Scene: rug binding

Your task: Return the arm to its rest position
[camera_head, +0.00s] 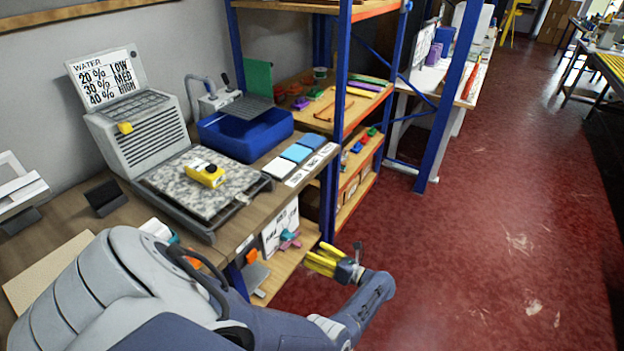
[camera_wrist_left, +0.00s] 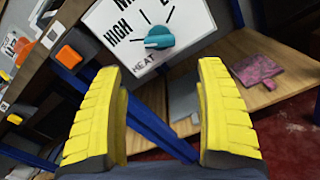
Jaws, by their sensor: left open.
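My left arm comes in from the bottom left of the head view and reaches to the right, past the front of the bench. Its gripper (camera_head: 326,261), with yellow fingers, is out over the red floor beside the shelf's lower end. In the left wrist view the two ribbed yellow fingers stand wide apart with nothing between them (camera_wrist_left: 160,112). Beyond the fingers there is a white panel (camera_wrist_left: 118,18) with a teal dial (camera_wrist_left: 160,38), marked HIGH and HEAT. My right gripper does not show.
The bench bears a grey machine with a speckled plate (camera_head: 165,188), a yellow device (camera_head: 205,174) on it, and a blue bin (camera_head: 240,140). A blue-posted shelf (camera_head: 345,70) stands behind the gripper. Red floor (camera_head: 500,230) to the right is clear.

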